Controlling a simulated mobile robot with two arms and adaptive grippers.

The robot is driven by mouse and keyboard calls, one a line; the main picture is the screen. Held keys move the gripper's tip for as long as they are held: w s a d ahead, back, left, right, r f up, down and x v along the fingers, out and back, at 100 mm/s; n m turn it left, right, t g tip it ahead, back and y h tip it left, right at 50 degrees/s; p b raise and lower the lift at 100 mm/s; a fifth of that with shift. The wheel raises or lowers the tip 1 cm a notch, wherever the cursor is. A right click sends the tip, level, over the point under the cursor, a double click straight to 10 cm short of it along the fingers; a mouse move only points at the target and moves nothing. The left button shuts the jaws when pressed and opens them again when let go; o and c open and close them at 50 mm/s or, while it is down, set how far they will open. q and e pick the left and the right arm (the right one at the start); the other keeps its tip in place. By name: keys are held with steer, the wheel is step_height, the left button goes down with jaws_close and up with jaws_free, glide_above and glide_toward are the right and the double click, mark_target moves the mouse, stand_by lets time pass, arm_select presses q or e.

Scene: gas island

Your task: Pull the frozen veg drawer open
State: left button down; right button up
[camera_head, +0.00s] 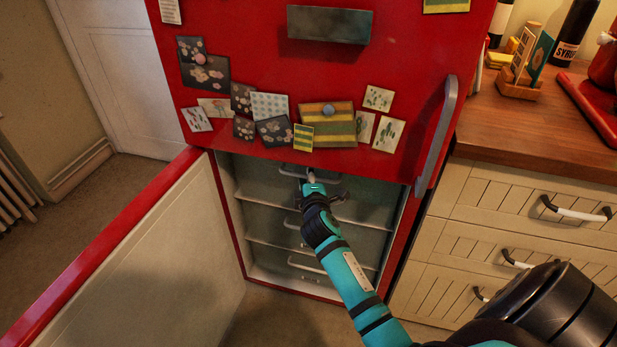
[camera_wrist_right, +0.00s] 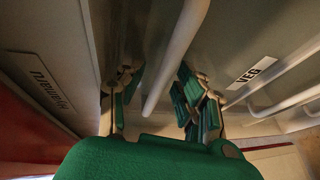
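The red fridge's lower compartment is open and shows stacked drawers, each with a pale bar handle. My right gripper (camera_head: 312,185) reaches in at the top drawer handle (camera_head: 289,170). In the right wrist view, the green fingers (camera_wrist_right: 158,100) are apart, with a pale handle bar (camera_wrist_right: 178,55) running between them; I cannot tell whether they touch it. A VEG label (camera_wrist_right: 252,72) is on a drawer front right of this bar; I cannot tell which handle it belongs to. The middle handle (camera_head: 293,222) and bottom handle (camera_head: 304,266) are below. My left gripper is not in view.
The lower fridge door (camera_head: 150,262) stands wide open at the left. The upper red door (camera_head: 330,85) is shut, with its grey handle (camera_head: 437,135) at the right. Cream cabinet drawers (camera_head: 510,240) and a wooden counter (camera_head: 490,120) stand close on the right.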

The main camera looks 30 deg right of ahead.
jaws_close()
stand_by(0.3)
stand_by(0.3)
